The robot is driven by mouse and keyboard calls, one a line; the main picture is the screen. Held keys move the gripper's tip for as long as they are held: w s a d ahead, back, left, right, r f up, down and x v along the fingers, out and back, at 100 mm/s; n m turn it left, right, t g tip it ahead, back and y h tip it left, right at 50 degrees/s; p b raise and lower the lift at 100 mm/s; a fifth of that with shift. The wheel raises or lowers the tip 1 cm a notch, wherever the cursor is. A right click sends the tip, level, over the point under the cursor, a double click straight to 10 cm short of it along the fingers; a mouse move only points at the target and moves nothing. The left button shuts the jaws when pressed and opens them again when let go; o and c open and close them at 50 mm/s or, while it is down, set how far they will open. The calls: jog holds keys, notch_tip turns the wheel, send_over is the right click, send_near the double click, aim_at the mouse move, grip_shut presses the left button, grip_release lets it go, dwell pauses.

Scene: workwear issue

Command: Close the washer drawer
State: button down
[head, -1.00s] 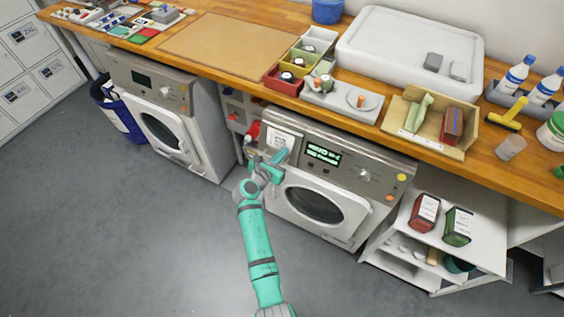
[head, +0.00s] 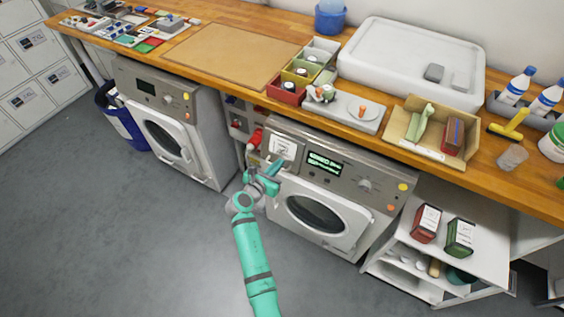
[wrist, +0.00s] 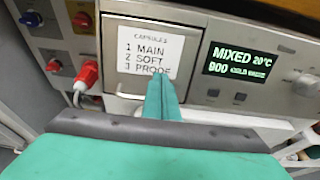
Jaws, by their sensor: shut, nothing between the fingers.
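The washer drawer (head: 281,148) is at the upper left of the right-hand washer (head: 330,185). Its front carries a white label listing capsules: main, soft and proof; it also shows in the wrist view (wrist: 150,48). The drawer front looks about level with the panel around it, but I cannot tell whether a small gap is left. My gripper (head: 280,166) is shut and empty, its fingertips just in front of the drawer's lower part. In the wrist view the fingertips (wrist: 162,80) overlap the label's lower edge and hide part of the front; contact cannot be told.
The lit display (wrist: 238,60) is right of the drawer. A red plug (wrist: 88,72) with a cable sticks out at its left. The round door (head: 316,213) is below. The wooden counter (head: 225,82) overhangs above. The floor in front is clear.

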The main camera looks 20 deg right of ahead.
jog(key=v, duration=1)
jog(key=shift+s+d, duration=0.25)
jog(key=shift+s, duration=0.15)
jog(key=s+a+f+m+t+y, duration=0.1)
jog(key=s+a+f+m+y, duration=0.2)
jog(key=s, duration=0.4)
jog(key=s+a+f+m+t+y, duration=0.1)
jog(key=s+a+f+m+y, duration=0.2)
jog(key=s, duration=0.5)
jog(key=s+a+f+m+y, duration=0.2)
jog(key=s+a+f+m, duration=0.2)
jog(key=s, duration=0.3)
jog(key=s+a+r+m+t+y, duration=0.2)
jog(key=s+r+m+t, duration=0.1)
jog(key=s+r+m, duration=1.3)
jog(key=s+r, duration=0.3)
jog(key=shift+s+a+t+y, duration=0.4)
